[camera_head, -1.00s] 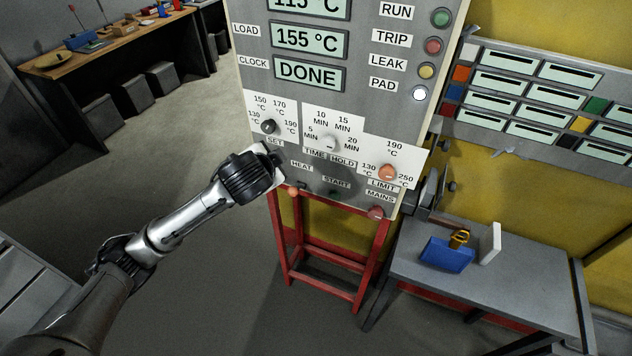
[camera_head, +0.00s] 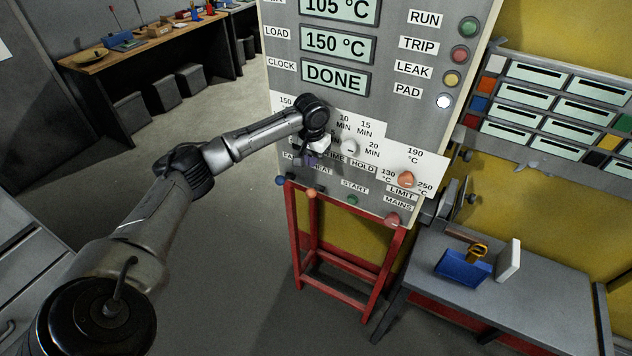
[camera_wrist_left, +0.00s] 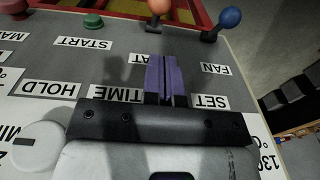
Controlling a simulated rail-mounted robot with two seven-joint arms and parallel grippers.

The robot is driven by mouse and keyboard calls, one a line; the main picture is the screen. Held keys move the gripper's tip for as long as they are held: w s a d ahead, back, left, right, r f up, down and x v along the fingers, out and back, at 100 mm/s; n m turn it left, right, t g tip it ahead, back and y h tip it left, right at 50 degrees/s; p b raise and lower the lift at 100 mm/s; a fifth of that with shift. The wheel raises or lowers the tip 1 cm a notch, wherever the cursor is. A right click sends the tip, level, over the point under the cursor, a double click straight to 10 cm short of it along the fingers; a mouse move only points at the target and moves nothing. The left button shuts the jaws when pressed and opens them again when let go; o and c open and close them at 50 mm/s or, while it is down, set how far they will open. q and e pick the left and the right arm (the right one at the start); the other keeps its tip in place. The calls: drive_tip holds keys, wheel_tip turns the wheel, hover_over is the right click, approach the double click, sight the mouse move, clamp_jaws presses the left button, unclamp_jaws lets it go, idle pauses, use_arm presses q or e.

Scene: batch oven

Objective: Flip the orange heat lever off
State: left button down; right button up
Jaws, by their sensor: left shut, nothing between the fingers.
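The orange heat lever (camera_head: 311,193) sticks out at the lower left edge of the oven's grey control panel (camera_head: 385,118). Its orange knob also shows at the top of the left wrist view (camera_wrist_left: 159,7). My left gripper (camera_head: 312,161) is in front of the panel, just above the lever in the head view. Its purple fingers (camera_wrist_left: 166,80) are shut and empty, and they partly cover the HEAT label. A gap shows between the fingertips and the orange knob in the wrist view. My right gripper is not in view.
The blue FAN lever (camera_head: 281,180) is close beside the heat lever. The green START button (camera_head: 351,199) and red MAINS knob (camera_head: 393,219) are to the right. A white dial (camera_wrist_left: 39,147) is near my gripper. A red stand (camera_head: 300,240) is below the panel.

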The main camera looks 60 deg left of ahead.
sight(315, 191)
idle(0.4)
use_arm(q)
drive_tip(key=f+p, duration=0.1)
drive_tip(key=f, duration=0.4)
drive_tip(key=f+p, duration=0.1)
drive_tip(key=f, duration=0.4)
drive_tip(key=shift+w+a, duration=0.15)
drive_tip(key=shift+a, duration=0.05)
drive_tip(key=shift+d, duration=0.15)
